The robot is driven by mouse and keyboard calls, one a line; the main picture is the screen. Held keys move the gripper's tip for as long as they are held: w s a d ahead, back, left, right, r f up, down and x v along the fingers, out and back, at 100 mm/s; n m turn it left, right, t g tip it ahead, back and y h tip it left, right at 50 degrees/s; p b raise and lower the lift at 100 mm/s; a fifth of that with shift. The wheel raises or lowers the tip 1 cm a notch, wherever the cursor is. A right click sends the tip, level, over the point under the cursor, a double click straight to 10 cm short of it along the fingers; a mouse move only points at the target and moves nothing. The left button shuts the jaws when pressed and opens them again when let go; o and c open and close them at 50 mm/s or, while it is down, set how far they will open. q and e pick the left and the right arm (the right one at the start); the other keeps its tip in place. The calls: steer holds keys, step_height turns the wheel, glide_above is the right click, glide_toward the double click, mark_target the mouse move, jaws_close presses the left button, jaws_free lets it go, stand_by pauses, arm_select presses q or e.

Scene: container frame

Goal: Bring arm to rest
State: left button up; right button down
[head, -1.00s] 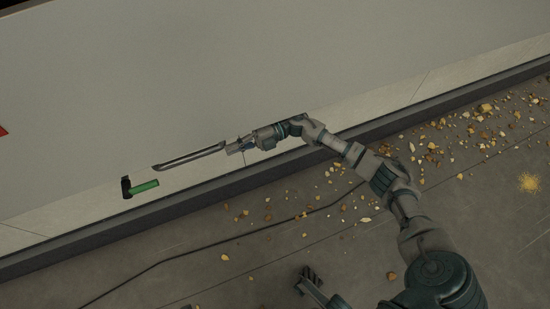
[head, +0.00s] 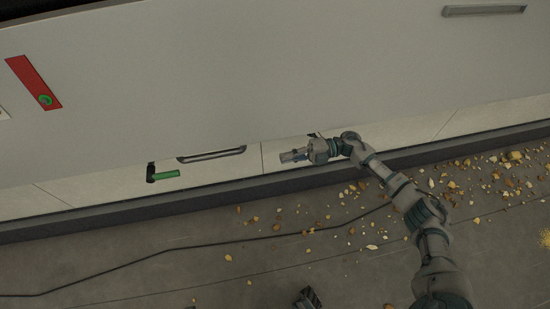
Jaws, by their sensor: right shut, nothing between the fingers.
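My right arm (head: 405,190) reaches up from the lower right toward the pale panel. Its gripper (head: 284,157) is shut and empty, pointing left in front of the panel's lower strip. It is to the right of a dark bar handle (head: 211,154) and apart from it in the picture. A green-handled lever (head: 165,175) sits left of and below that handle. A small dark part (head: 308,298) shows at the bottom edge, and I cannot tell what it is. My left gripper is not clearly in view.
The pale panel (head: 250,80) carries a red plate with a green round part (head: 46,100) at left and a grey handle (head: 484,10) at top right. A dark ledge (head: 110,219) runs below it. A black cable (head: 150,262) and scattered leaves (head: 460,187) lie on the floor.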

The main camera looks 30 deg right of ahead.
steer(key=shift+s+d+f, duration=0.1)
steer(key=shift+d, duration=0.2)
